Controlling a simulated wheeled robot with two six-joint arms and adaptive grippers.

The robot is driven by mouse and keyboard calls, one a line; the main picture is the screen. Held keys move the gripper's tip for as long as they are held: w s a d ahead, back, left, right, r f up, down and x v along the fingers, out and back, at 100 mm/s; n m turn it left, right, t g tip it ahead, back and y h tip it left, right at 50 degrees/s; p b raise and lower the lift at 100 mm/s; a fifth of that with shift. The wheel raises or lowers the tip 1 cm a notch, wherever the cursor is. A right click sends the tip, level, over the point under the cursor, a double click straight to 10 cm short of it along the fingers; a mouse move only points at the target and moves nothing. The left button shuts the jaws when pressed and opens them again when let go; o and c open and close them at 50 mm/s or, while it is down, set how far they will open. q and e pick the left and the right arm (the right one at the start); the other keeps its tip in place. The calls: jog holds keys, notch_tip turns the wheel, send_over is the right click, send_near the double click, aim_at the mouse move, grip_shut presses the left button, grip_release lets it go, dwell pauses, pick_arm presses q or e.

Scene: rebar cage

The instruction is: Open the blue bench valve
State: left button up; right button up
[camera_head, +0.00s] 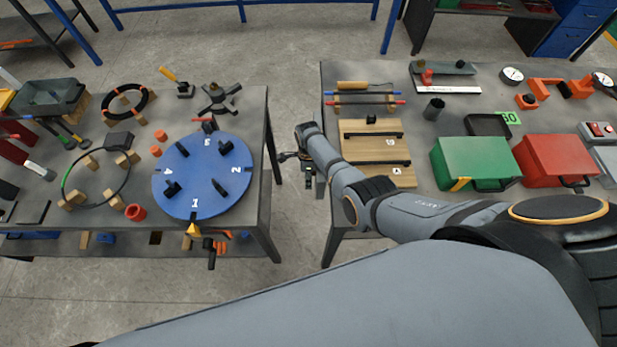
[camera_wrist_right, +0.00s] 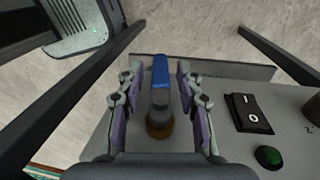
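In the right wrist view, the blue valve handle (camera_wrist_right: 160,72) points up the picture from a round brass-coloured base (camera_wrist_right: 159,129) on a grey panel. My right gripper (camera_wrist_right: 158,82) is open, with one finger on each side of the handle. Gaps show between the handle and both fingers. In the head view, my right arm reaches from the right to the gap between two tables, and the gripper (camera_head: 287,157) is small there. I cannot make out the valve in the head view. My left gripper is not in view.
A black rocker switch (camera_wrist_right: 253,113) and a green button (camera_wrist_right: 269,156) sit right of the valve on the panel. The left table holds a blue numbered disc (camera_head: 203,175). The right table holds a wooden board (camera_head: 375,152), a green case (camera_head: 473,163) and a red case (camera_head: 552,160).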

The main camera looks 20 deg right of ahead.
notch_tip(320, 180, up, 12)
jog(key=w, duration=0.1)
jog(key=shift+w+d, duration=0.2)
jog(key=shift+w, duration=0.05)
dwell(0.4)
